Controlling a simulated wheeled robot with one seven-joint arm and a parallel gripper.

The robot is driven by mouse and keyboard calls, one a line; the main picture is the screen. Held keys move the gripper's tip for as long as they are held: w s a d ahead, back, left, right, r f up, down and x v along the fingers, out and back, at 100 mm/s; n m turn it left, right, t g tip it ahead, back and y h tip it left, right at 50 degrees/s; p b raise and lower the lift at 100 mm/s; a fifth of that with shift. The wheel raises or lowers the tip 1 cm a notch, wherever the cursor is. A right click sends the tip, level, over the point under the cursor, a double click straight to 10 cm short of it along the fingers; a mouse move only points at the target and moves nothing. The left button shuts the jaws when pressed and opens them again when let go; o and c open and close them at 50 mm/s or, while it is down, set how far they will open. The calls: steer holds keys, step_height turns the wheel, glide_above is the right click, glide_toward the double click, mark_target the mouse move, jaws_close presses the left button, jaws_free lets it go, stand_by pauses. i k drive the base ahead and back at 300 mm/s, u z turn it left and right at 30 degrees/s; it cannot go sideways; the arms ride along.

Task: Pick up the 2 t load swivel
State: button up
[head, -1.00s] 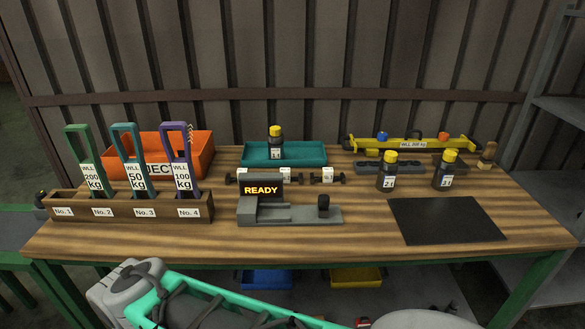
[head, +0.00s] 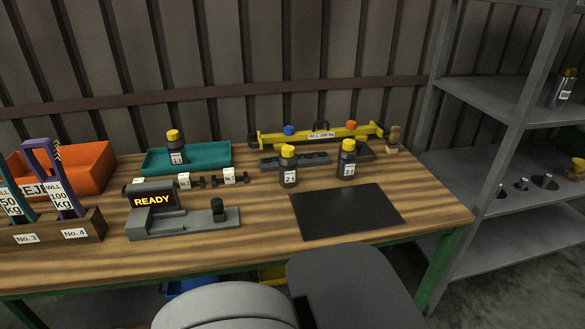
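The 2 t load swivel (head: 289,172) stands upright on the wooden bench, a dark body with a yellow top and a white label reading 2 and a partly legible letter. A similar dark swivel with a yellow top (head: 347,162), its label seemingly reading 3, stands just to its right. Another one (head: 176,149), its label seemingly reading 1, stands in the teal tray (head: 216,158) at the back left. My gripper is not in view; only grey parts of my own body show at the bottom.
A black mat (head: 348,212) lies in front of the swivels. A grey device reading READY (head: 180,222) stands to the left. A yellow lifting beam (head: 350,135) and dark block (head: 283,161) lie behind. A grey shelf (head: 490,90) stands right, holding a similar dark bottle-like item (head: 563,90).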

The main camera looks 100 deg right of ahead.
mark_target(288, 167)
steer(key=z, duration=0.05)
steer(key=k, duration=1.25)
steer(key=z, duration=0.05)
